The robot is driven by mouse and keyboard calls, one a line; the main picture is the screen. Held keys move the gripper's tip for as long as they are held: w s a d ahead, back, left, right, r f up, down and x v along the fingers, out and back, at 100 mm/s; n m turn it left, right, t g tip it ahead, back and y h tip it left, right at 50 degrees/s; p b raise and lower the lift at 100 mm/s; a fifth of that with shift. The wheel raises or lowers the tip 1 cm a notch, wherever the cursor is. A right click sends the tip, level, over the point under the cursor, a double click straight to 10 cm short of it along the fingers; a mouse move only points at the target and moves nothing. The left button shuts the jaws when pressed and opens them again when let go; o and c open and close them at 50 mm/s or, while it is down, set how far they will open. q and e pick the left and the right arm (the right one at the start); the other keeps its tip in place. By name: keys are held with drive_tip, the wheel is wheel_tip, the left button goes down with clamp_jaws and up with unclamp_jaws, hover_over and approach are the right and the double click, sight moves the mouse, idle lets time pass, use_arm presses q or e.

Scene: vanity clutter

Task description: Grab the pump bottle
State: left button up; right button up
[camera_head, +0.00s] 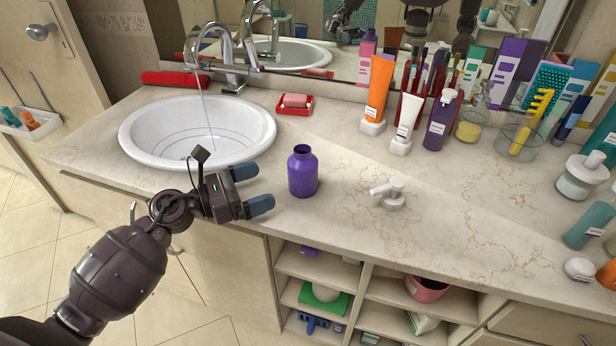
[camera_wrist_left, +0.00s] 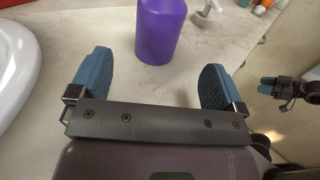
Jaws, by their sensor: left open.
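A purple bottle (camera_head: 303,172) with an open neck and no pump on it stands upright on the counter, right of the sink. A loose white pump head (camera_head: 390,192) rests on the counter to its right. My left gripper (camera_head: 264,187) is open and empty, just left of the purple bottle, with its blue fingertips pointing toward it. In the left wrist view the purple bottle (camera_wrist_left: 160,28) is ahead, between and beyond the fingertips, untouched; its top is cut off. Another gripper, seemingly my right one (camera_wrist_left: 266,86), shows small at the right edge of that view.
The white sink (camera_head: 199,132) with running water is at the left. A red soap dish (camera_head: 294,105) lies behind the bottle. Tubes, another purple bottle (camera_head: 440,122) and a clear cup (camera_head: 518,140) crowd the back right. The front middle counter is mostly clear.

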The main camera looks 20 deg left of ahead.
sight(289, 174)
use_arm(q)
drive_tip(key=x, duration=0.3)
drive_tip(key=shift+w+d+r, duration=0.1)
drive_tip(key=shift+w+d, duration=0.45)
drive_tip(key=shift+d, duration=0.05)
drive_tip(key=shift+w+d+p, duration=0.2)
drive_tip(key=shift+p, duration=0.15)
drive_tip(key=x, duration=0.3)
drive_tip(key=shift+w+d+r+p, duration=0.15)
drive_tip(key=shift+w+r+p, duration=0.05)
drive_tip(key=shift+r+p, duration=0.15)
drive_tip(key=shift+w+d+f, duration=0.15)
drive_tip(key=shift+w+d, duration=0.2)
drive_tip(key=shift+d, duration=0.05)
drive_tip(key=shift+c, duration=0.2)
